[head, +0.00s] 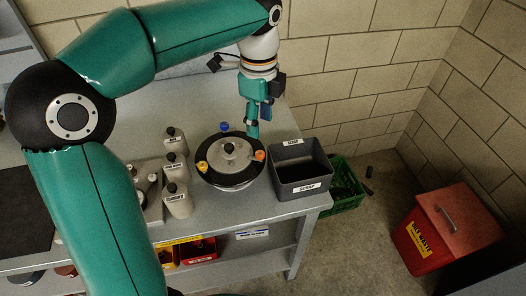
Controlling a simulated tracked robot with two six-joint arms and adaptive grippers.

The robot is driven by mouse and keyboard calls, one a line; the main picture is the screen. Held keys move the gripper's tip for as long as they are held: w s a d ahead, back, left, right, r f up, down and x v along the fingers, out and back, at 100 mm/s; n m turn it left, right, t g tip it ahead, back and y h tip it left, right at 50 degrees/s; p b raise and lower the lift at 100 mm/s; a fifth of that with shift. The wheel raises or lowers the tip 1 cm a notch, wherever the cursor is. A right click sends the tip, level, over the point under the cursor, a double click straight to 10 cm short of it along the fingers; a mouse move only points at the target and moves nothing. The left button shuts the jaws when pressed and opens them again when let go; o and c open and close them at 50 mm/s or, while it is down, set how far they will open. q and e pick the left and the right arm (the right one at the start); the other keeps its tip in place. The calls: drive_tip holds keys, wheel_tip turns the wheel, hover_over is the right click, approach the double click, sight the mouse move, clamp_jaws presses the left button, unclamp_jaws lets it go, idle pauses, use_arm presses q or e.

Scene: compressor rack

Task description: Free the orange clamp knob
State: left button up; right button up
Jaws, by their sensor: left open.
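The orange clamp knob (260,155) sits at the right edge of the round lidded vessel (229,182) on the grey table. A blue knob (224,127) is at the vessel's back edge and a yellow knob (202,166) at its left edge. The lid has a grey centre handle (229,148). My left gripper (253,134) points down just behind the orange knob, near the vessel's back right rim. It is open; I cannot tell whether it touches anything. My right gripper is not in view.
A dark grey labelled bin (301,188) stands close right of the vessel. Labelled bottles (177,200) stand to its left. A green crate (346,186) and a red lidded waste box (432,249) are on the floor at right. A block wall is behind.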

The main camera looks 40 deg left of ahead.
sight(260, 153)
use_arm(q)
wheel_tip(260, 153, down, 10)
drive_tip(key=shift+r+b, duration=0.15)
drive_tip(key=shift+b, duration=0.15)
